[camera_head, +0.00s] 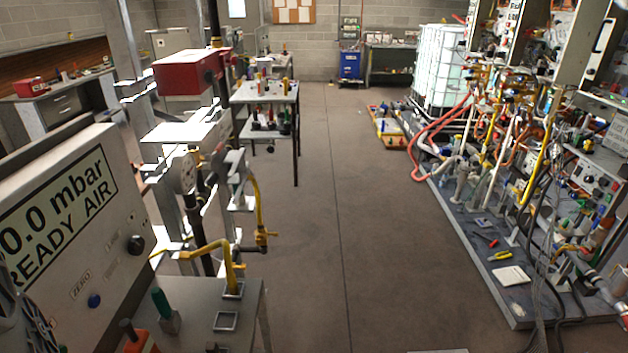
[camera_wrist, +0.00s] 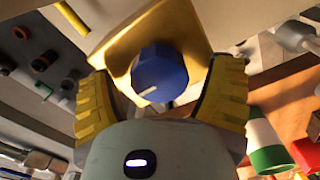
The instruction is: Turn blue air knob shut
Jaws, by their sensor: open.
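In the wrist view a round blue knob (camera_wrist: 160,72) with a pale pointer line at its lower left sits on a cream and yellow mount. My gripper (camera_wrist: 160,88) has its two yellow padded fingers apart, one on each side of the knob. A gap shows between each finger and the knob, so nothing is held. In the head view my gripper cannot be made out. A small blue button or knob (camera_head: 94,300) shows there on the front panel of the "READY AIR" unit (camera_head: 75,210). I cannot tell whether it is the same knob.
In the wrist view a green, white and red piece (camera_wrist: 265,140) lies to the right, and black and red fittings (camera_wrist: 42,60) are at the upper left. In the head view a crowded pipe bench (camera_head: 480,250) stands right and the aisle floor (camera_head: 320,200) is clear.

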